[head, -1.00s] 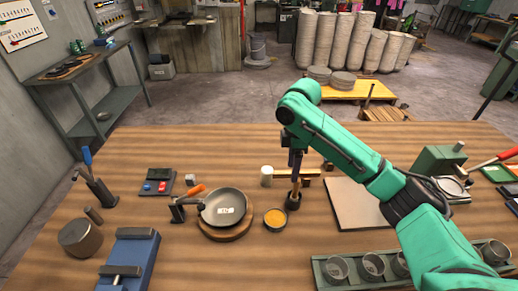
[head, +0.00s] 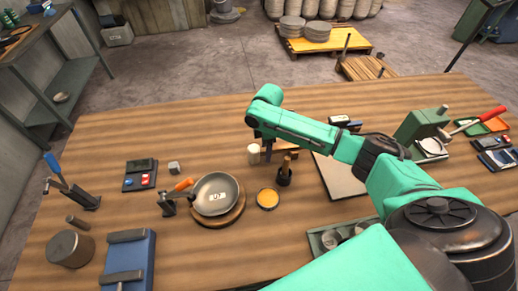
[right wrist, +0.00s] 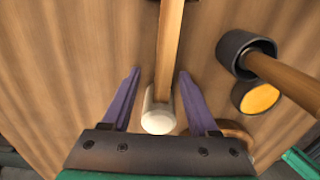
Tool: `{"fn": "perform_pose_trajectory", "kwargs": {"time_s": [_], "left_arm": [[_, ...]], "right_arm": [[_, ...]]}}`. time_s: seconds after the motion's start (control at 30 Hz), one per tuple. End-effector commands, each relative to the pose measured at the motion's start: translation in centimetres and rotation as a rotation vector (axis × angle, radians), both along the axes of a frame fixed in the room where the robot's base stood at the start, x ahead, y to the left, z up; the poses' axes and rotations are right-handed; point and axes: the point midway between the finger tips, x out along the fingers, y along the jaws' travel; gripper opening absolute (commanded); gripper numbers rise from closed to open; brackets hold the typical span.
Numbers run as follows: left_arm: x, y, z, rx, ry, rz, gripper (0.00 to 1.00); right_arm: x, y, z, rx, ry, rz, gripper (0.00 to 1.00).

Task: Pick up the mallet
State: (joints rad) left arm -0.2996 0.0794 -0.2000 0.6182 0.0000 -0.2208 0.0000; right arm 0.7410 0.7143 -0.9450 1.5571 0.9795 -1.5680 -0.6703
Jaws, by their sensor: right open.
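The mallet lies on the wooden table, with a pale cylindrical head (head: 254,154) left of my right gripper (head: 268,156) in the head view. Its handle is mostly hidden there by my arm. In the right wrist view the whitish head (right wrist: 158,117) sits between my finger bases, and the light wooden handle (right wrist: 170,45) runs up between the fingertips. My right gripper (right wrist: 158,73) is open, with one purple finger on each side of the mallet. I cannot tell whether a finger touches it. My left gripper is not in view.
A pale board (head: 340,178) lies to the right.

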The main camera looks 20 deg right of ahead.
Motion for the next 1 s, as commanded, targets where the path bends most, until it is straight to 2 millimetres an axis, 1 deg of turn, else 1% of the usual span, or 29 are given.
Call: {"fn": "perform_pose_trajectory", "kwargs": {"time_s": [0.03, 0.13, 0.3, 0.33, 0.37, 0.4, 0.47, 0.5, 0.83, 0.93, 1.0], "left_arm": [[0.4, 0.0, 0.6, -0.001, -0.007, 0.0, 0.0], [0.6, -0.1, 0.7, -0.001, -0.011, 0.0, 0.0], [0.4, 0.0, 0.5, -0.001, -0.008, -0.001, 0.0], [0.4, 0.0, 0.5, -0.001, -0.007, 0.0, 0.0], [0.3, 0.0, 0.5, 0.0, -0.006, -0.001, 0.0], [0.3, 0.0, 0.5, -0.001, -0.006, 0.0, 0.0], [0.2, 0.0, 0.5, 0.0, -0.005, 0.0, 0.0], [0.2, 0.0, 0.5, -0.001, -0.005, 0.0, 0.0], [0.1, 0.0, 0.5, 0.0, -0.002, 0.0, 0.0], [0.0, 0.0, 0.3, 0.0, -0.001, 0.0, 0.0], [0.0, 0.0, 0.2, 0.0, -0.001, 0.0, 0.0]], "right_arm": [[0.0, 0.0, -0.6, 0.0, 0.003, -0.001, 0.6], [0.0, 0.0, -1.7, 0.0, 0.0, -0.001, 0.6], [0.0, 0.0, -2.0, 0.0, -0.002, 0.0, 0.6], [0.0, 0.0, -1.9, 0.0, -0.002, 0.0, 0.56], [0.0, 0.0, -1.9, -0.001, -0.002, 0.0, 0.45], [0.0, 0.0, -1.9, -0.001, -0.002, 0.0, 0.29], [0.0, 0.0, -1.9, -0.001, -0.002, 0.0, 0.06], [0.0, 0.0, -1.9, 0.0, -0.001, 0.0, 0.0], [0.1, 0.0, -1.7, 0.0, -0.003, 0.0, 0.0], [0.1, 0.0, -1.2, 0.0, -0.003, 0.0, 0.0], [0.2, 0.0, -0.3, 0.001, -0.005, 0.001, 0.0]]}}
